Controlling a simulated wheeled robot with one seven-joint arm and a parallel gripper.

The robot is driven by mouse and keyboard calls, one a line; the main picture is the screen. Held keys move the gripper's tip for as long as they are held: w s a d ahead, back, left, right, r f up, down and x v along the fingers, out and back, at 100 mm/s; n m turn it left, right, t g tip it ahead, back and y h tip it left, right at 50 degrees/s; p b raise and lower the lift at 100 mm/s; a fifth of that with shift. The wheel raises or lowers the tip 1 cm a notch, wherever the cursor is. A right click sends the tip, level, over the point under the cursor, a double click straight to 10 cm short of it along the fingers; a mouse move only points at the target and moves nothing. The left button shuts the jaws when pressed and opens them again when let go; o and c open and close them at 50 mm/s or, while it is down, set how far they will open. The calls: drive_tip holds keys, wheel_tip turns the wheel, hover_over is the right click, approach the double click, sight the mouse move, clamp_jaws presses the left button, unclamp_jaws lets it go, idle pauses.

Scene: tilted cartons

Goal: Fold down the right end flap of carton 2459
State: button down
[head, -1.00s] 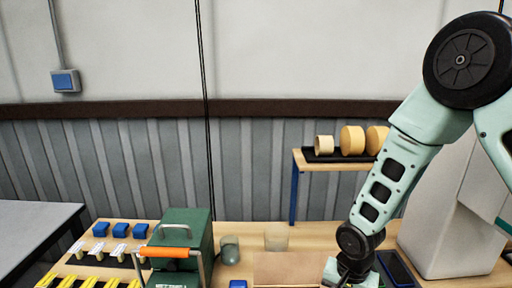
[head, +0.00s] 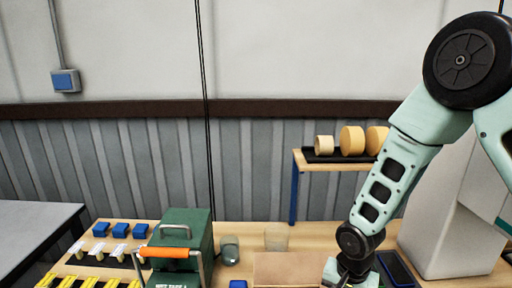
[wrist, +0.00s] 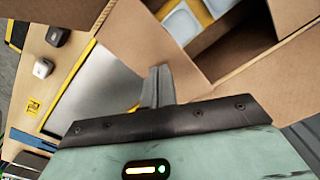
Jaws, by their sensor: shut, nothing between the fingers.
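An open brown carton (wrist: 285,75) fills the upper right of the wrist view, tilted in the picture. Pale items in a yellow-edged holder show inside it. A brown flap (wrist: 140,40) stands out on its left side. My gripper (wrist: 158,82) is shut, with its fingertips close to the flap's lower edge and the carton's corner; I cannot tell whether they touch. In the head view only part of the carton (head: 285,268) shows at the bottom edge, beside my wrist. No carton number is readable, and my fingers are hidden there.
A green tape machine (head: 185,235) with an orange handle stands left of the carton. A clear cup (head: 276,239) stands behind it. Tape rolls (head: 352,140) rest on a raised shelf. A grey plate (wrist: 95,90) and dark small objects (wrist: 58,36) lie left in the wrist view.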

drive_tip(key=shift+f, duration=0.15)
drive_tip(key=shift+f+b, duration=0.8)
wheel_tip(320, 180, up, 7)
drive_tip(key=p, duration=0.5)
drive_tip(key=shift+r, duration=0.1)
drive_tip(key=s+a+r+n+b, duration=0.3)
drive_tip(key=s+r+n, duration=0.2)
drive_tip(key=s, duration=0.5)
drive_tip(key=s+a+r+n+b, duration=0.3)
drive_tip(key=s+r+n, duration=0.3)
drive_tip(key=s+n, duration=0.2)
drive_tip(key=shift+s+a+r+n+y+b, duration=0.15)
drive_tip(key=shift+s+r+n+y+b, duration=0.2)
drive_tip(key=shift+s, duration=0.7)
drive_tip(key=shift+w, duration=0.1)
